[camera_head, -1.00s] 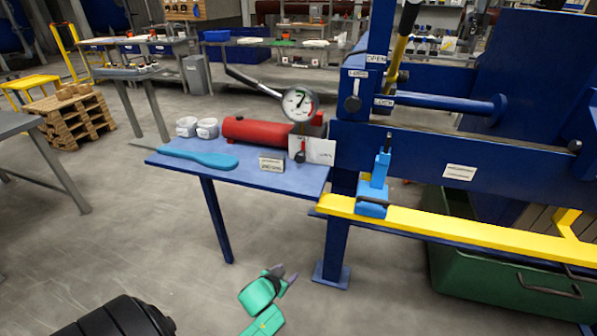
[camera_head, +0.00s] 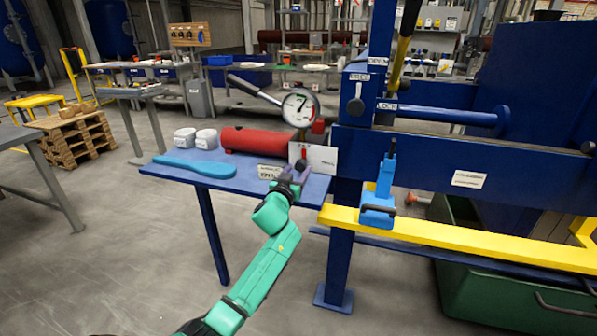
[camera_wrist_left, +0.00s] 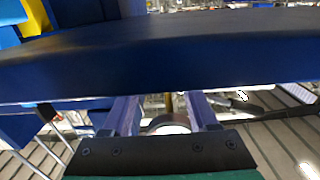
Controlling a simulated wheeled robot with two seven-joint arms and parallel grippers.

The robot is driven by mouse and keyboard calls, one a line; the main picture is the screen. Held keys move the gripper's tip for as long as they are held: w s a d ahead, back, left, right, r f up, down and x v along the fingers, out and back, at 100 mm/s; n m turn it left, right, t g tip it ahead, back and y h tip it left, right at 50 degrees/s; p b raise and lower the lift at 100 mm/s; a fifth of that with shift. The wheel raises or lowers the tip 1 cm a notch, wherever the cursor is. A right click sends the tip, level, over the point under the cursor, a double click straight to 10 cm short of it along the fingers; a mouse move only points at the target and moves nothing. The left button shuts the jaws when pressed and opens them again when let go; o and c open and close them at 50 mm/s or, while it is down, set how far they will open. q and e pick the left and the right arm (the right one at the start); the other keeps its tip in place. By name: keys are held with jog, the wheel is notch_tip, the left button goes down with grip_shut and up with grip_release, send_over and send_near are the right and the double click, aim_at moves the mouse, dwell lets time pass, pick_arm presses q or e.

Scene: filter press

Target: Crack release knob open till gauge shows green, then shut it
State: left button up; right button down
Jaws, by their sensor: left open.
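The round white gauge (camera_head: 300,107) stands above the red cylinder (camera_head: 252,140) on the small blue table (camera_head: 225,180). A red band shows on the right of its dial, but I cannot read the needle surely. A small dark knob (camera_head: 301,164) sits below the gauge, by a white card. My left gripper (camera_head: 294,178) is open at the table's front edge, just below and in front of the knob, partly overlapping it. In the left wrist view its two fingers (camera_wrist_left: 165,112) are apart, with a dark blue slab across the picture. My right gripper is out of view.
A light blue flat tool (camera_head: 195,167) and two white containers (camera_head: 195,138) lie on the table's left. A blue clamp-like part (camera_head: 380,195) stands on the yellow rail (camera_head: 450,238) at right. The floor (camera_head: 120,255) left of my arm is clear.

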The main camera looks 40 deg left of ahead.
pick_arm(q)
jog(key=shift+w+a, duration=0.15)
jog(key=shift+w, duration=0.45)
grip_shut()
jog(key=shift+m, duration=1.1)
grip_release()
jog(key=shift+s, duration=0.1)
jog(key=v, duration=1.4)
jog(key=shift+s+p, duration=0.2)
jog(key=shift+p, duration=0.15)
